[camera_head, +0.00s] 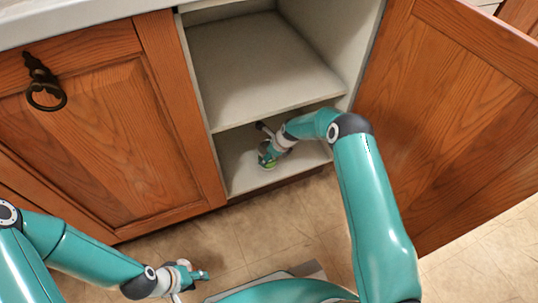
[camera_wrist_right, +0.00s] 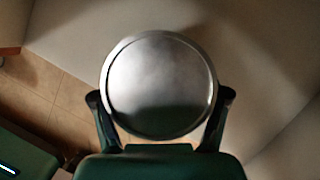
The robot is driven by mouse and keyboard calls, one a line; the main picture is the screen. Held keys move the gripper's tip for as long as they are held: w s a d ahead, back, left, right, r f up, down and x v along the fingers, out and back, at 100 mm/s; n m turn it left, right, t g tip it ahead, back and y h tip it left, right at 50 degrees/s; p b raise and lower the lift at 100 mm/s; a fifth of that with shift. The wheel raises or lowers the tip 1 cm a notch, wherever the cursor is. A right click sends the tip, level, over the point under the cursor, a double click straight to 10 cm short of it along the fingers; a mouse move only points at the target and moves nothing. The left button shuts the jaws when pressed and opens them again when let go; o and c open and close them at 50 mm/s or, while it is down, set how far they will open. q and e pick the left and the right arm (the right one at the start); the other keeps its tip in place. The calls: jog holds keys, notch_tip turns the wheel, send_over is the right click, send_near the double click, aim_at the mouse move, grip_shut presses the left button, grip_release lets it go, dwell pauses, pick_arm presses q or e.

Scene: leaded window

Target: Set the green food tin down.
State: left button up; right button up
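The green food tin (camera_head: 269,165) is low in the open cabinet's lower compartment, mostly hidden by my right gripper (camera_head: 266,148). In the right wrist view its round silver lid (camera_wrist_right: 160,85) faces the camera. The right gripper's two dark fingers (camera_wrist_right: 160,112) stand on either side of the tin and are shut on it. I cannot tell whether the tin's base touches the cabinet floor (camera_head: 238,178). My left gripper (camera_head: 203,276) is low over the tiled floor, outside the cabinet, with nothing seen in it; its finger gap is unclear.
A middle shelf (camera_head: 245,65) lies above the right gripper and is empty where it shows. The open wooden door (camera_head: 455,110) stands to the right of my right arm. A closed door (camera_head: 95,125) with a dark ring handle (camera_head: 45,90) is at the left. The compartment has bare floor around the tin.

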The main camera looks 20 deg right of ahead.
jog(key=o, duration=0.4)
jog(key=p+v, duration=0.5)
jog(key=v, duration=0.2)
jog(key=shift+w+r+p, duration=0.1)
jog(key=shift+p, duration=0.25)
jog(key=shift+s+r, duration=0.2)
jog(key=s+a+n+g, duration=0.1)
jog(key=s+a+n, duration=0.2)
jog(key=s+n, duration=0.6)
jog(key=s+a+r+n+g+y, duration=0.1)
jog(key=s+a+n, duration=0.3)
jog(key=s+n, duration=0.5)
jog(key=s+a+r+n+g, duration=0.1)
jog(key=s+a+n, duration=0.3)
jog(key=s+n, duration=0.4)
jog(key=shift+s+a+r+n, duration=0.1)
jog(key=shift+s+a+n, duration=0.1)
jog(key=shift+s, duration=1.75)
jog(key=shift+s+a+r+n, duration=0.1)
jog(key=shift+s+r+n, duration=0.1)
jog(key=shift+s, duration=1.75)
